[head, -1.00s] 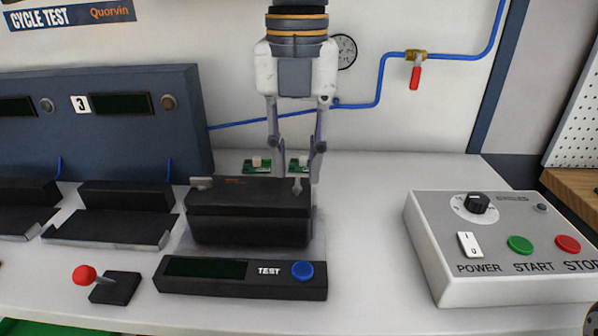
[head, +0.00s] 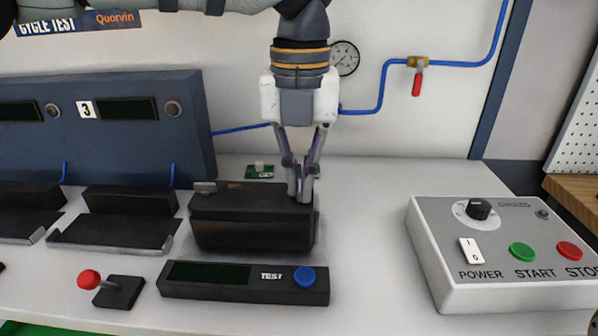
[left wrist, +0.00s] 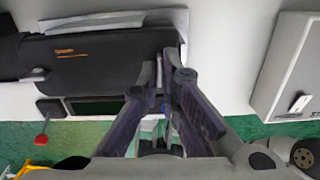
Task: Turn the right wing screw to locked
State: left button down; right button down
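The valve positioner (head: 250,230), a dark box, sits on the bench behind a black test console. My left gripper (head: 299,198) points straight down over its right end, with both fingertips drawn close together at the lid. The right wing screw (left wrist: 158,72) shows in the left wrist view as a small grey piece standing lengthwise between the fingertips; the fingers hide it in the head view. The fingers look closed on it. The left wing screw (head: 205,187) lies crosswise on the lid's left end. My right gripper is not in view.
The test console (head: 215,281) with a blue button stands in front. A grey control box (head: 500,250) stands right, with clear bench between. A green circuit board (head: 260,172) lies behind.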

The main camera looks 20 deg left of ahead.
pick_arm(q)
jog(key=m+p, duration=0.1)
jog(key=p, duration=0.1)
jog(key=r+m+p, duration=0.1)
jog(key=m+p, duration=0.1)
jog(key=shift+s+m, duration=0.1)
jog(key=shift+m, duration=0.2)
jog(key=shift+f+m, duration=0.15)
jog(key=shift+m, duration=0.35)
jog(key=m, duration=0.2)
jog(key=shift+f+m+p, duration=0.25)
jog(key=shift+m+p, duration=0.1)
jog(key=shift+m, duration=0.05)
jog(key=m, duration=0.2)
jog(key=shift+m, duration=0.3)
jog(key=m, duration=0.4)
jog(key=shift+m, duration=1.7)
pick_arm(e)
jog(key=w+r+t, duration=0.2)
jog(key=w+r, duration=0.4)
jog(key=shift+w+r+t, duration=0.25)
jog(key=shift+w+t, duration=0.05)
pick_arm(q)
jog(key=shift+m, duration=0.3)
jog(key=c, duration=1.8)
grip_release()
